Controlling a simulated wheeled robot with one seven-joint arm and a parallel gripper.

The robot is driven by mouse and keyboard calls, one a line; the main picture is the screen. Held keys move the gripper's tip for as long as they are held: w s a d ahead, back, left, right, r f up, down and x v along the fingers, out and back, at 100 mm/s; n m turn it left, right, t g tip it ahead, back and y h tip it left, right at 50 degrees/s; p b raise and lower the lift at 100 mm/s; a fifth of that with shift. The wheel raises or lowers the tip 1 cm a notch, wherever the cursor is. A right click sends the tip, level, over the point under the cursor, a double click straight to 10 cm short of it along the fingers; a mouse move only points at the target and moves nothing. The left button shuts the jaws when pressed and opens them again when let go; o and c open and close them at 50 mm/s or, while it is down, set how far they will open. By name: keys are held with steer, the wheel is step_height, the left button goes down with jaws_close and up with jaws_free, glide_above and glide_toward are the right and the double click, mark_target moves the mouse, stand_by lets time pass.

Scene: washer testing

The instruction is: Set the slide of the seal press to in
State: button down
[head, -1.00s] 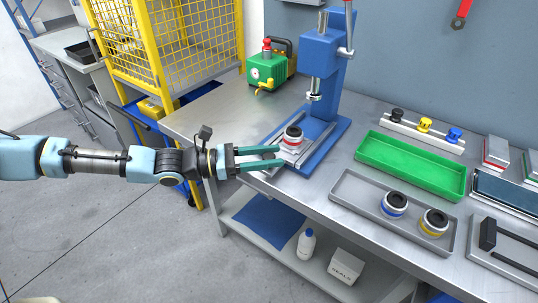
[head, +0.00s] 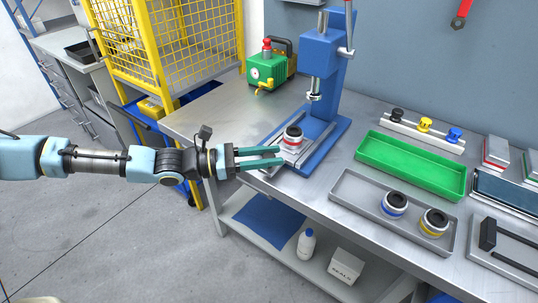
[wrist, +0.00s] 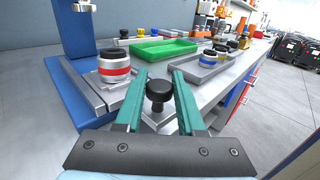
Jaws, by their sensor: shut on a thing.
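The seal press (head: 322,55) is a blue column with a ram above a blue base at the back of the bench. Its slide (head: 276,157) is a grey plate on rails, sitting towards the bench's front edge, forward of the ram. A red-banded part with a black top (head: 293,136) stands upright on the slide; it also shows in the wrist view (wrist: 114,68). My gripper (head: 281,155) reaches in from the left at the slide's front end. The head view hides the knob.
A grey tray (head: 365,210) with blue-banded and yellow-banded parts and a green tray (head: 410,165) lie to the right. A green pump (head: 266,72) stands behind left. A yellow cage (head: 165,50) stands left of the bench. The bench left of the press is clear.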

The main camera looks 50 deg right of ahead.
mark_target(285, 149)
stand_by(0.4)
steer(key=d, duration=0.7)
steer(key=shift+b, duration=0.4)
steer(key=c, duration=0.5)
jaws_free()
steer(key=b+v, duration=0.3)
steer(key=v, duration=0.6)
steer(key=shift+w+a, duration=0.6)
steer(key=shift+a, duration=0.05)
